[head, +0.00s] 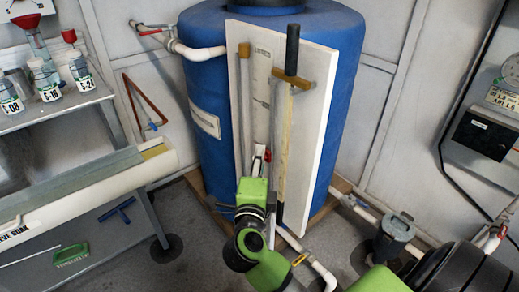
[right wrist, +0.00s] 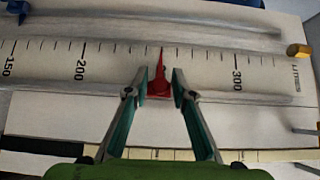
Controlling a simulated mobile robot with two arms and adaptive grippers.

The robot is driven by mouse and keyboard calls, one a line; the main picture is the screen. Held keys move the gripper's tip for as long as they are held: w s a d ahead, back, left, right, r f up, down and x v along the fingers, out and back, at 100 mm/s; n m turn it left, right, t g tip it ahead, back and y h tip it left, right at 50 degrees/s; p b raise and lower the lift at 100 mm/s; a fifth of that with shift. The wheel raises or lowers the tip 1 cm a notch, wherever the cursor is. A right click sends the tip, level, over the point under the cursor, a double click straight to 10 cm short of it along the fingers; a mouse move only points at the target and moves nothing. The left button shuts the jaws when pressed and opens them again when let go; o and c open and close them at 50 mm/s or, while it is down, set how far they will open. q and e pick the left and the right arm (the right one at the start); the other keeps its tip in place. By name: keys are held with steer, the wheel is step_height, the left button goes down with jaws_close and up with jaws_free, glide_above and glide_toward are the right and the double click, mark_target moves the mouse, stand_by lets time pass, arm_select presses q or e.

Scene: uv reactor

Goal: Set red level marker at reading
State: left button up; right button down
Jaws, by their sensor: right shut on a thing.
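The red level marker (right wrist: 158,84) sits on the white litre scale (right wrist: 110,55), and its pointed tip lies about midway between the 200 and 300 marks. My right gripper (right wrist: 160,88) is shut on the marker, with one finger on each side of it. In the head view the scale (head: 261,90) stands upright on a white board (head: 312,110) in front of the blue tank. There my right gripper (head: 262,155) is at the lower part of the scale, and a bit of red shows by its fingers. My left gripper is out of view.
A black-handled gauge stick (head: 291,50) hangs beside the scale, close to my right gripper. A clear tube runs along the scale's other side. White pipes (head: 320,270) run along the floor. A shelf with bottles (head: 45,80) stands at left.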

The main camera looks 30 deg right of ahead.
steer(key=c, duration=2)
jaws_free()
steer(key=shift+v, duration=6.05)
steer(key=shift+w+r, duration=0.1)
steer(key=shift+r, duration=0.05)
